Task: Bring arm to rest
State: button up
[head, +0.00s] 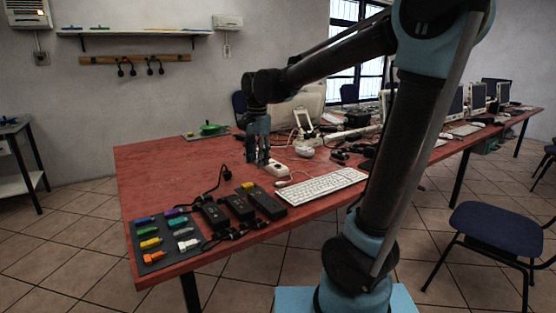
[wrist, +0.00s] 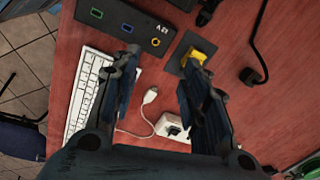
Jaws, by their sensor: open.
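My arm reaches from the right over the red table (head: 150,165) in the head view. My gripper (head: 258,160) hangs pointing down above the table, beside a white socket block (head: 276,168). In the wrist view my gripper (wrist: 160,75) has its two dark fingers spread apart with nothing held between them. The white block (wrist: 172,126) and a white cable plug (wrist: 150,96) show between the fingers. A yellow connector (wrist: 198,54) on a dark plate lies near the right fingertip; I cannot tell whether they touch.
Black power bricks (head: 238,207), a tray of coloured connectors (head: 165,240) and a white keyboard (head: 320,186) lie on the table. Monitors and cables crowd the back right. A blue chair (head: 495,225) stands at the right. The table's left part is mostly clear.

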jog(key=s+d+f+n+t, duration=0.15)
jog(key=s+d, duration=0.25)
jog(key=d, duration=0.4)
jog(key=s+d+f+n+g, duration=0.1)
jog(key=s+d+f+n, duration=0.2)
jog(key=d, duration=0.5)
jog(key=s+d+f+n+t, duration=0.1)
jog(key=s+d+f+n, duration=0.3)
jog(key=s+d+f, duration=0.6)
jog(key=shift+s+f, duration=0.75)
jog(key=shift+s, duration=0.25)
